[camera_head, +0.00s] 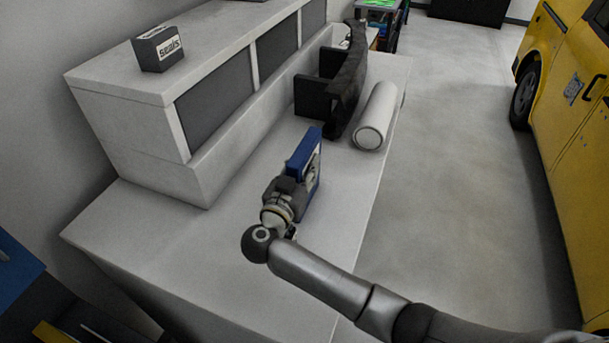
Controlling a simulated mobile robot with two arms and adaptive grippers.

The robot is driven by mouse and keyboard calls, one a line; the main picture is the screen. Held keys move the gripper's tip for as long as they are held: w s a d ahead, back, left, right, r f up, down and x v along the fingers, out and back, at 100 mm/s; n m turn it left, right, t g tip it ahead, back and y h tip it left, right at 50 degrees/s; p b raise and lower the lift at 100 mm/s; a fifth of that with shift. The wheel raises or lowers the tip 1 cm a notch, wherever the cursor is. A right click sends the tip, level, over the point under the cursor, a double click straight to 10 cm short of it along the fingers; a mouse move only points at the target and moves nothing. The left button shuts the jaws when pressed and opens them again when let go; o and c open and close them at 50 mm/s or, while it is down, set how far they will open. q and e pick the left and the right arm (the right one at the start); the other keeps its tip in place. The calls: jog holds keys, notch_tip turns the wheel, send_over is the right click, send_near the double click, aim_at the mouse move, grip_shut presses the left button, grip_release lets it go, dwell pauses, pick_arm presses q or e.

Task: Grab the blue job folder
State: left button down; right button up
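The blue job folder (304,158) stands upright on the pale counter, left of the white roll. My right gripper (291,186) is at the near side of the folder, with my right arm coming in from the lower right. The gripper body hides the lower near part of the folder. I cannot see the fingertips clearly, so I cannot tell whether they are open or closed on the folder. My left gripper does not show.
A white roll (376,116) lies near the counter's right edge. A black holder (343,84) stands behind the folder. A dark "seals" box (158,48) sits on the raised shelf (112,75). The counter (165,232) is clear at the front left. A yellow vehicle (566,110) stands across the floor.

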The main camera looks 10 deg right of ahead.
grip_shut()
